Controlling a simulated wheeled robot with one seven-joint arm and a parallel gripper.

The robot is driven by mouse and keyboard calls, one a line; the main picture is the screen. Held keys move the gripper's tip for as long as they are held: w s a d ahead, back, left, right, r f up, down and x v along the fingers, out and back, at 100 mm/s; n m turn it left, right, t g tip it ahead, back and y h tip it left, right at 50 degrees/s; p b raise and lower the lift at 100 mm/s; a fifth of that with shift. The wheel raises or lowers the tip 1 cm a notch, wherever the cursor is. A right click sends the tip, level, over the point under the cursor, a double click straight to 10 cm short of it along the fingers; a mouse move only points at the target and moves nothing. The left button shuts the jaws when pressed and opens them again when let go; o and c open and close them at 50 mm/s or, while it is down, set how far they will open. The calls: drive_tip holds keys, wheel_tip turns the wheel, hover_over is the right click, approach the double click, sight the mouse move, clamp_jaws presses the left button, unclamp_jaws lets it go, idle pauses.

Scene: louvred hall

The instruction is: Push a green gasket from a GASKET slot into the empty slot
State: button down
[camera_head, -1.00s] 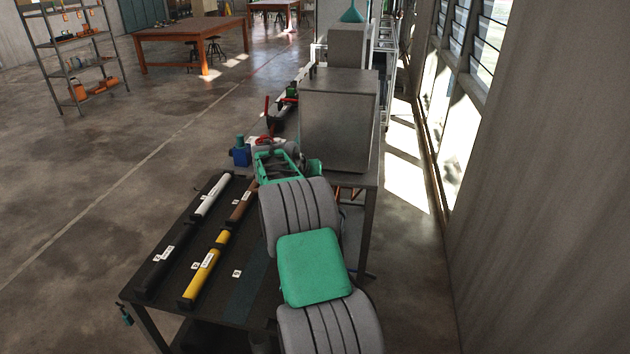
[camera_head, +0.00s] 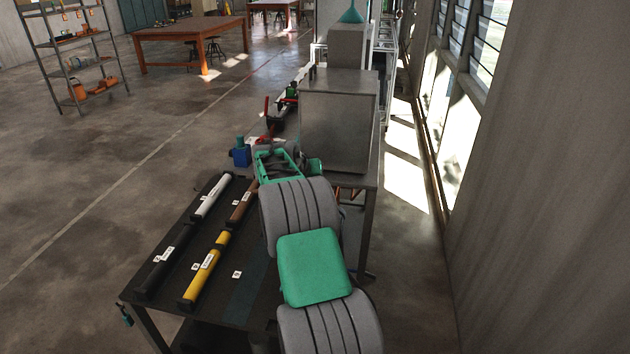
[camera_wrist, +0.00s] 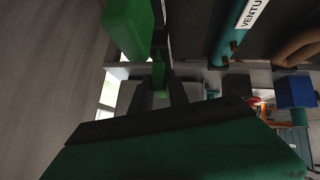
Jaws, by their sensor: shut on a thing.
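My gripper (camera_wrist: 158,92) shows in the wrist view, with its dark fingers close together past the large green housing at the bottom. A small bright green piece (camera_wrist: 158,74), seemingly a green gasket, is between the fingertips. A larger bright green block (camera_wrist: 127,27) is at the upper left, apart from the fingers. I cannot tell whether that block is another gasket. In the head view my own arm hides the fingers and what they hold. I cannot make out the GASKET slots or the empty slot in either view.
A dark table (camera_head: 150,311) holds a white tube (camera_head: 211,197), a black tube (camera_head: 166,258) and a yellow tube (camera_head: 203,268) with labels. A large grey box (camera_head: 337,132) stands beyond my arm. A blue block (camera_head: 241,156) sits left of it. Open floor lies left.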

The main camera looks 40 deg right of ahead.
wheel_tip(320, 180, up, 10)
drive_tip(key=p, duration=0.5)
drive_tip(key=shift+s+d+f, duration=0.1)
drive_tip(key=shift+s+f, duration=0.05)
drive_tip(key=shift+f, duration=0.1)
drive_tip(key=shift+r+p, duration=0.3)
drive_tip(key=shift+r, duration=0.05)
